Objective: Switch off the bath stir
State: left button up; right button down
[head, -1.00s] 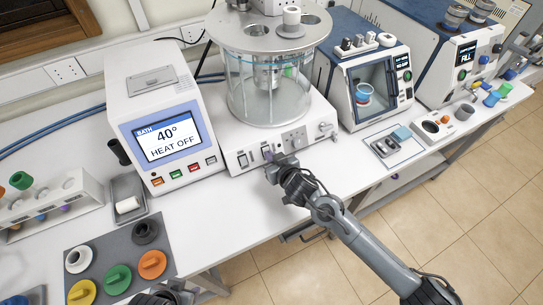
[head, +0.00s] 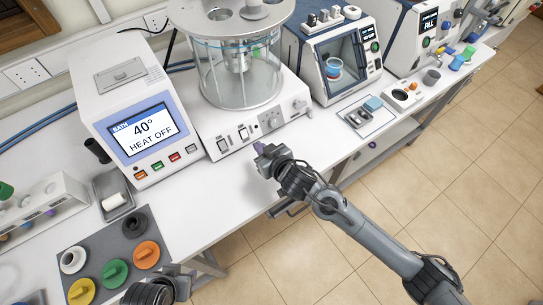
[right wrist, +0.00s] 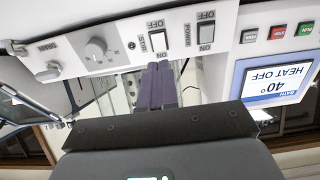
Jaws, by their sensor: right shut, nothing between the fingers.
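The bath's white base carries a front panel with a STIR rocker switch (head: 243,133), marked OFF and ON. It also shows in the right wrist view (right wrist: 158,37), upside down, just beyond my fingertips. A POWER rocker switch (head: 224,144) sits beside it. I cannot tell which side of the STIR rocker is pressed. My right gripper (head: 261,149) is shut and empty, a little in front of the panel and apart from the switch. Its purple fingers (right wrist: 156,84) point at the STIR switch. The glass bath (head: 240,75) stands on the base.
The bath controller (head: 143,130) reads 40° and HEAT OFF. A round knob (head: 270,120) lies right of the STIR switch. A grey mat (head: 95,245) with coloured caps lies at the lower left. The bench in front of the bath base is clear.

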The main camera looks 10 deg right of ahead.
jog(key=shift+b+v, duration=0.35)
jog(key=shift+v, duration=2.55)
